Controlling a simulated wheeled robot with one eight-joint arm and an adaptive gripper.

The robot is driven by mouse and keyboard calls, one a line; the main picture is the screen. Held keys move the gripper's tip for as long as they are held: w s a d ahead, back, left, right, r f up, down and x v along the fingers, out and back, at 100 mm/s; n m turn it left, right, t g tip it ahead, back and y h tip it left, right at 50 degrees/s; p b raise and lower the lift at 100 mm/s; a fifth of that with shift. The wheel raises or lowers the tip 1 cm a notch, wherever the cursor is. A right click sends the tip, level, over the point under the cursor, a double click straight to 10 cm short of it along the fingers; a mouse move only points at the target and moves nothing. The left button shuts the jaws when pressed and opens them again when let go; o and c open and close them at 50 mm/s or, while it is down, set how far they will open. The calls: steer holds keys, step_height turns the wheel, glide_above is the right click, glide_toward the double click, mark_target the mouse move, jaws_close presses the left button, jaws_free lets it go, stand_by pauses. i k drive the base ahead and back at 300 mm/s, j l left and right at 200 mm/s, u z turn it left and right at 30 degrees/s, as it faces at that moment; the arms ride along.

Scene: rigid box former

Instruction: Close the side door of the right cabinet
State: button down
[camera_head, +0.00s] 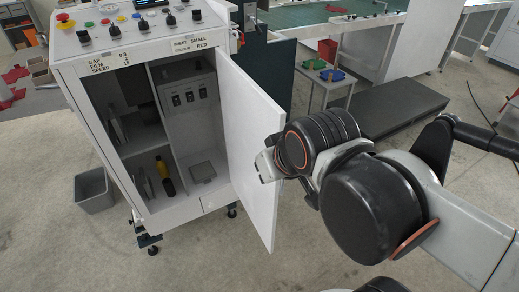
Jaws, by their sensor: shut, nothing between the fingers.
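A white cabinet (92,95) with a control panel on top stands at the left. Its side door (245,145), a flat white panel, stands wide open, swung out to the right from the cabinet's right front edge. My gripper (266,166) is shut and empty, at the door's free edge, on its right side. I cannot tell whether it touches the door. My wrist and arm reach in from the right, and the fingers show only in part. The open cabinet shows shelves, a switch box (186,93) and a yellow-and-black tool (165,178).
A grey bin (94,190) stands on the floor left of the cabinet. A small table (326,76) with green and blue items and a dark low platform (392,108) stand behind my arm. The floor in front of the cabinet is clear.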

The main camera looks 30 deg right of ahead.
mark_target(250, 115)
steer(key=i+l+z, duration=0.1)
steer(key=l+z, duration=0.15)
steer(key=i+l+z, duration=0.2)
steer(key=l, duration=0.15)
steer(key=l+z, duration=0.25)
steer(key=i+l+u, duration=0.15)
steer(key=l+u, duration=0.15)
steer(key=u, duration=0.15)
steer(key=i+l+u, duration=0.15)
steer(key=l+u, duration=0.15)
steer(key=u, duration=0.2)
steer(key=l+u, duration=0.75)
steer(key=u, duration=0.2)
steer(key=k+l+u, duration=0.2)
steer(key=l+u, duration=0.15)
steer(key=l, duration=0.25)
steer(key=k+l+u, duration=0.2)
steer(key=j+u, duration=0.15)
